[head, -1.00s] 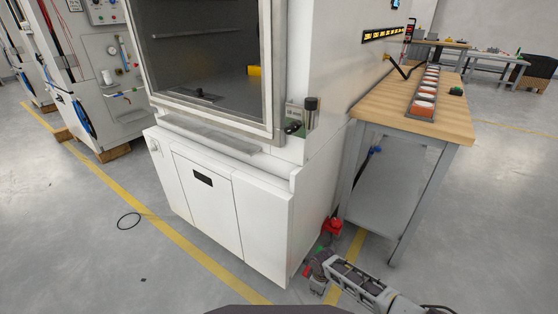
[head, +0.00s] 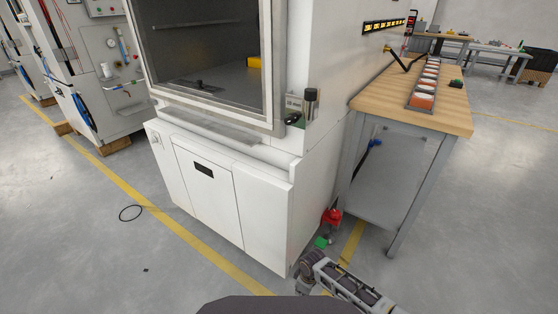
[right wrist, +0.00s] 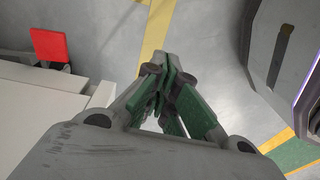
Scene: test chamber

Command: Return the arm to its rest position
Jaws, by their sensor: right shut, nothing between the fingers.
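My right arm (head: 345,283) comes in at the bottom of the head view, low beside the front right corner of the white cabinet. My left gripper is in neither view.
The white cabinet (head: 205,190) stands close ahead. A wooden-topped table (head: 447,117) with a tray of several containers (head: 425,85) stands to its right. Floor at far right is clear.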

